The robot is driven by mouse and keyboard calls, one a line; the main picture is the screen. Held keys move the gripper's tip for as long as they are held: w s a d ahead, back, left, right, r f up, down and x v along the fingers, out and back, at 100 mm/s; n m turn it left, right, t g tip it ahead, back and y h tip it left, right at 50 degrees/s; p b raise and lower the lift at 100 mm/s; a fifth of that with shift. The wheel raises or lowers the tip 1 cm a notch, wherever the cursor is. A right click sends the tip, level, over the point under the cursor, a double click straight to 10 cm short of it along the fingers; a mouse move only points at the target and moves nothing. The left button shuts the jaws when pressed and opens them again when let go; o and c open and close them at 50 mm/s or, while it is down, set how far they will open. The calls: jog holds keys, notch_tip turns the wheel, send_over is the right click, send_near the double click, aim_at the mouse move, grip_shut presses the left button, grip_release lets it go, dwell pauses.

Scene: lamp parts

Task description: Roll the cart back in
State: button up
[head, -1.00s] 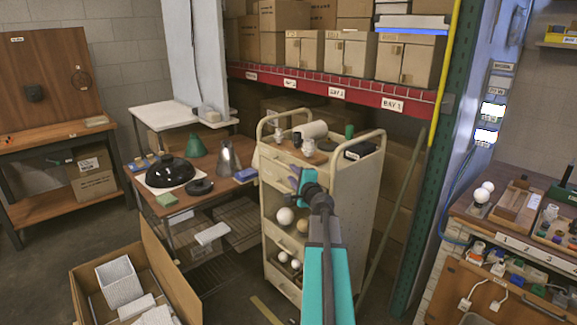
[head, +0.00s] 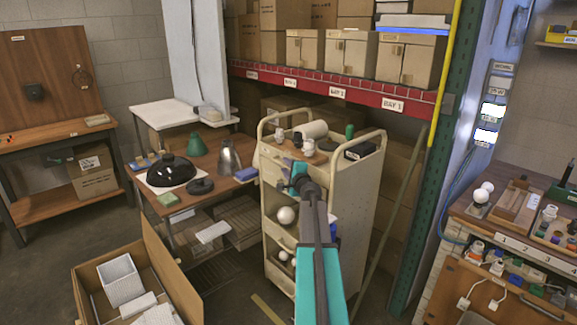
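The cart (head: 352,205) is a cream trolley with raised handle rails at both ends, standing upright in front of the red shelf beam. Its top carries bulbs, a white roll, a green bottle and a black box. Its open left side shows shelves with white globes (head: 286,214). My teal arm reaches up from the bottom of the head view. My gripper (head: 291,172) is at the cart's upper left side, near its top drawer or shelf edge. The arm's dark wrist hides part of the cart. The fingers are small and partly hidden, so their opening and any contact are unclear.
A wooden table (head: 185,203) with a black lamp shade and green cone stands left of the cart. An open cardboard box (head: 165,262) is on the floor at front left. A green rack post (head: 425,190) and a workbench (head: 510,240) are at right.

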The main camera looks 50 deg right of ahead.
jog(key=shift+w+d, duration=0.15)
jog(key=shift+w, duration=0.15)
